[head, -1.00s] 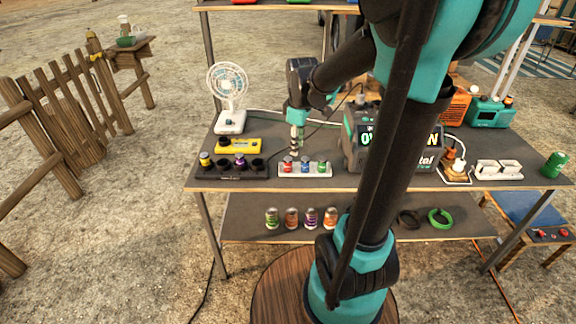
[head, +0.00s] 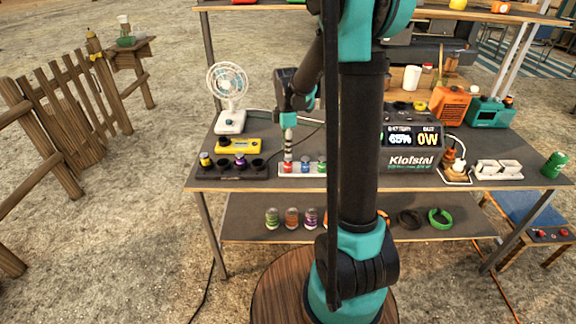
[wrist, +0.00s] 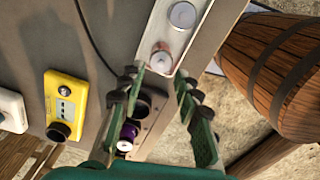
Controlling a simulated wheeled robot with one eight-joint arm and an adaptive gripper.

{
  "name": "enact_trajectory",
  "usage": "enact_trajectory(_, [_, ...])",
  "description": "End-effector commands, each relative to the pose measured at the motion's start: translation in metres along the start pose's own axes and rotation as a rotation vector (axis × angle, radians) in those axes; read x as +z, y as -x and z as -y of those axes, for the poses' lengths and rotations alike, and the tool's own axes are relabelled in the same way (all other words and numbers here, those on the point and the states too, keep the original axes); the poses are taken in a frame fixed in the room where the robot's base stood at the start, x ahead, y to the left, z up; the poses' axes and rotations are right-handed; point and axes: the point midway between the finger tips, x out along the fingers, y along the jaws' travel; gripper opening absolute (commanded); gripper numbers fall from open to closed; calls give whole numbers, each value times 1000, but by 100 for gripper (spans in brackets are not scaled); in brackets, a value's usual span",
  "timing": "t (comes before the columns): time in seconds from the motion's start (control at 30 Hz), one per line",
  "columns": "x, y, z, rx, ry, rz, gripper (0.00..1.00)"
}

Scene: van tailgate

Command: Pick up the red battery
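The red battery (head: 288,167) stands upright at the left end of a white tray (head: 313,175), with a blue battery (head: 305,166) and a green battery (head: 321,166) to its right. My gripper (head: 288,153) points down just above the red battery. In the wrist view my gripper (wrist: 162,76) is open, its two green fingers apart and nothing held between them. A round battery top (wrist: 162,59), which appears to be the red one, lies just beyond and between the fingertips. Its sides are mostly hidden there.
A black holder (head: 233,172) with a purple battery (wrist: 126,141) stands left of the tray. A yellow tester (head: 238,145) and a white fan (head: 229,120) are behind it. A power station (head: 413,160) stands right, partly behind my arm. A wooden barrel (wrist: 275,75) shows in the wrist view.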

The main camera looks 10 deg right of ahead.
Motion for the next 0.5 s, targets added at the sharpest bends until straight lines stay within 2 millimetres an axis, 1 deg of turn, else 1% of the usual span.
enact_trajectory(0.03, [0,-8,-1,0,0,0,33])
enact_trajectory(0.1, [0,-15,0,0,0,0,33])
enact_trajectory(0.27, [0,-23,0,0,-1,0,33])
enact_trajectory(0.37, [1,-32,0,0,-1,0,33])
enact_trajectory(0.5, [3,-53,0,0,-1,0,33])
